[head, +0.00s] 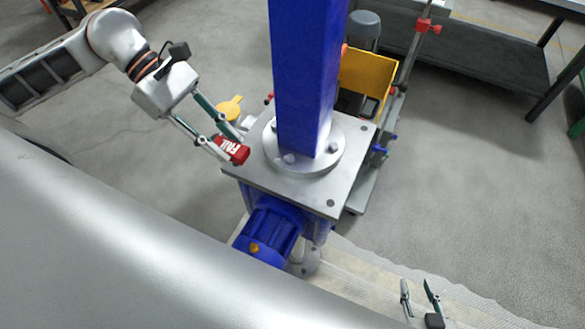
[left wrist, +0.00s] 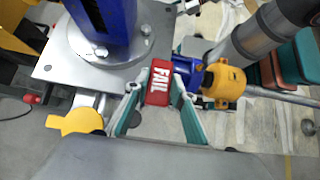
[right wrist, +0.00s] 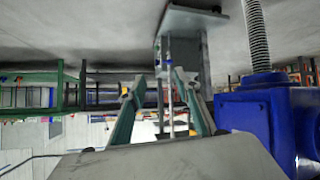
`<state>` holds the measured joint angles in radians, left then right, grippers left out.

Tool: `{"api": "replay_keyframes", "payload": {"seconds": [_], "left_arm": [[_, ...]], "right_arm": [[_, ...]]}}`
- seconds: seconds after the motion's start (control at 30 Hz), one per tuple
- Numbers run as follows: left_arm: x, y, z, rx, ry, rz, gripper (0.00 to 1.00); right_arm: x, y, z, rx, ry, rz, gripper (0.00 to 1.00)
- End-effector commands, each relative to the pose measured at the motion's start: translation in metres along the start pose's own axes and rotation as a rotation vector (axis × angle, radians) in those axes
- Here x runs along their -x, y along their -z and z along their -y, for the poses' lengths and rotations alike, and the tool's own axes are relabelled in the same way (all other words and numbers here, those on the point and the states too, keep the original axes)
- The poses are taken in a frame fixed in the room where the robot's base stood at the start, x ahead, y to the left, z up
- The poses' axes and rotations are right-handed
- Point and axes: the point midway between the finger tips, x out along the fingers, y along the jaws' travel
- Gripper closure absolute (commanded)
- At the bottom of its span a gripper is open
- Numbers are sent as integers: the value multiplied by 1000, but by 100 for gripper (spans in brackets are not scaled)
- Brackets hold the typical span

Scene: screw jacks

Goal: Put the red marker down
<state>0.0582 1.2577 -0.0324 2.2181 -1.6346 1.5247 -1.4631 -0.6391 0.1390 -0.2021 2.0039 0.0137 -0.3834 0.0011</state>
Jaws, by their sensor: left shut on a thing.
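The red marker (head: 232,149) is a small red block with white "FAIL" lettering. My left gripper (head: 226,147) is shut on it, at the left edge of the jack's grey top plate (head: 305,192). In the left wrist view the marker (left wrist: 159,82) sits between the two fingertips (left wrist: 158,88), close to the plate's edge. I cannot tell whether it touches the plate. My right gripper (head: 420,287) is at the bottom right of the head view. Its fingers stand apart and empty, as the right wrist view (right wrist: 160,85) also shows.
A blue column (head: 305,75) rises from the round flange on the plate. A blue motor housing (head: 265,235) is below the plate. A yellow panel (head: 366,77) and dark bench (head: 470,65) stand behind. Grey floor is open at right.

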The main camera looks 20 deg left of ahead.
Motion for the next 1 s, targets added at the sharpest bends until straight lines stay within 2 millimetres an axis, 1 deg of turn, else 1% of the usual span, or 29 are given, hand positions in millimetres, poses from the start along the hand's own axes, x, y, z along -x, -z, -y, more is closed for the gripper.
{"api": "replay_keyframes", "payload": {"seconds": [0.17,0.5,0.77,0.9,1.0], "left_arm": [[-14,-19,0,-9,-1,7,100],[-66,-74,0,-10,1,8,100],[-106,-112,1,-8,1,7,100],[-120,-124,0,-4,1,4,100],[-125,-127,0,-3,0,2,100]], "right_arm": [[1,2,0,0,0,0,67],[6,8,3,-12,9,0,67],[12,15,5,-22,14,-2,67],[13,14,5,-22,15,3,67],[13,14,5,-21,15,4,67]]}}
